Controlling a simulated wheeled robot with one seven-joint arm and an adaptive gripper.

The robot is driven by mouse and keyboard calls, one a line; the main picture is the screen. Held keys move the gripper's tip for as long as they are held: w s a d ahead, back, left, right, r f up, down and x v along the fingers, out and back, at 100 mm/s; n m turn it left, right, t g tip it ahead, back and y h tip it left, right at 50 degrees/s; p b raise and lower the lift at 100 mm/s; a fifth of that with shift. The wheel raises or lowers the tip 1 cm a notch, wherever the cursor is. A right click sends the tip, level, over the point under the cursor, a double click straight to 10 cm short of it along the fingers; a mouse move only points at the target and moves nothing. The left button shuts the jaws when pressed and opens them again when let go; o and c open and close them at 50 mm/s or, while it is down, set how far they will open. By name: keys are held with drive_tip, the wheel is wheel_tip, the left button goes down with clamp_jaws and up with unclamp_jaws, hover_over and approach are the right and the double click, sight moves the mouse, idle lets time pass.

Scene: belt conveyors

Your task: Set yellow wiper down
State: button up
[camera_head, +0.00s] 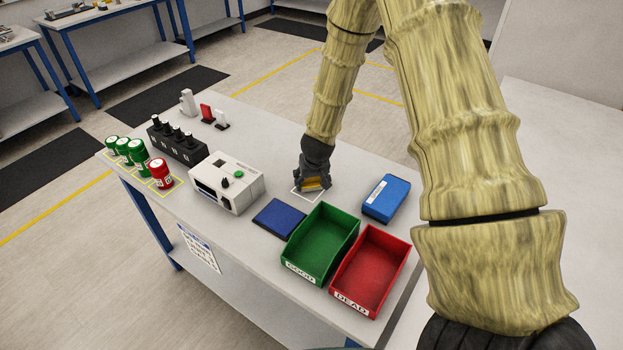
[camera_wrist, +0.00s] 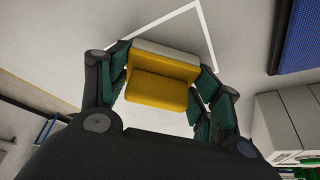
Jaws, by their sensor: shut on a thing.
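My gripper (camera_head: 313,182) points down over the table in the head view, at the white outlined square (camera_head: 297,193) behind the green bin. In the wrist view my gripper (camera_wrist: 160,88) is shut on the yellow wiper (camera_wrist: 160,90), with a dark green finger pad on each side of it. The wiper is a yellow block with a pale strip along one edge. It also shows as a small yellow patch in the head view (camera_head: 313,184). Part of the white outline shows beyond it in the wrist view. I cannot tell whether the wiper touches the table.
Near the gripper are a dark blue pad (camera_head: 279,218), a blue box (camera_head: 386,198), a green GOOD bin (camera_head: 347,251) and a red DEAD bin (camera_head: 398,266). A white device (camera_head: 240,194), black holder (camera_head: 177,147) and several green and red jars stand left.

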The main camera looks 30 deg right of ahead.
drive_tip(key=o, duration=0.9)
drive_tip(key=shift+b+v, duration=1.25)
drive_tip(key=shift+v, duration=4.75)
